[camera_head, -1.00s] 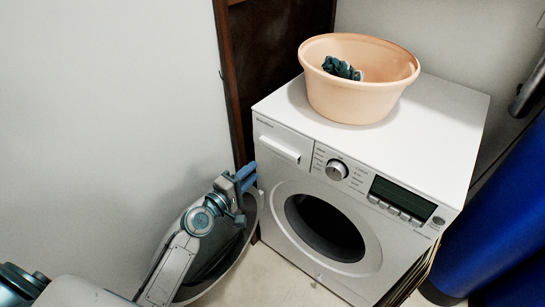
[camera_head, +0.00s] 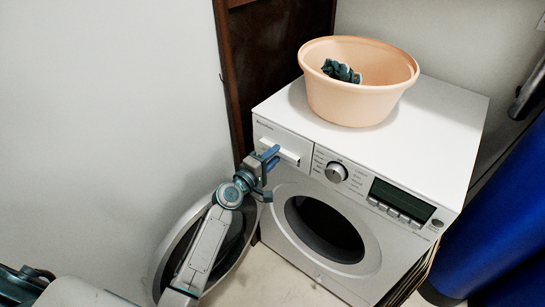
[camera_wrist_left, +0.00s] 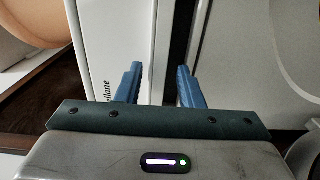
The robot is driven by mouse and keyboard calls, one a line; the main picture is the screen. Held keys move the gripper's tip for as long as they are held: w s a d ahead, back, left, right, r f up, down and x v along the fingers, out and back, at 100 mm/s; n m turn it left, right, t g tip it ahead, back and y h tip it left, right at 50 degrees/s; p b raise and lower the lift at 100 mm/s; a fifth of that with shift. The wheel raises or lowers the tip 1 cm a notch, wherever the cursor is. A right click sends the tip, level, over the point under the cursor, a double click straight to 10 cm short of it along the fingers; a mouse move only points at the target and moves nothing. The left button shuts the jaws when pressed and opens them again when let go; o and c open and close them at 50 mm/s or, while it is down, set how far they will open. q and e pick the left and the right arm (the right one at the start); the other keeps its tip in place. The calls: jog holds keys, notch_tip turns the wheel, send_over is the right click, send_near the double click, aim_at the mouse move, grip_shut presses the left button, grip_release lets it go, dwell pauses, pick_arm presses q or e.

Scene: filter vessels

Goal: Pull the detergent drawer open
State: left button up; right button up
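The detergent drawer (camera_head: 284,143) is the white panel at the top left of the washing machine's front, with a raised handle bar (camera_head: 280,149). It looks flush with the front. My left gripper (camera_head: 271,158) is at the lower left part of the drawer front, close to the handle. I cannot tell whether the fingers touch the handle. My right gripper is not in view.
The washing machine (camera_head: 450,130) has its round door (camera_head: 166,262) swung open to the left, beside and behind my left arm. A peach tub (camera_head: 350,103) with a dark teal cloth (camera_head: 341,71) stands on top. A blue drape-like object (camera_head: 500,225) is at the right.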

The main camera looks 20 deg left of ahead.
pick_arm(q)
grip_shut()
jog(key=v, duration=1)
jog(key=shift+s, duration=0.15)
grip_release()
jog(key=shift+f, duration=0.15)
jog(key=shift+o, duration=0.5)
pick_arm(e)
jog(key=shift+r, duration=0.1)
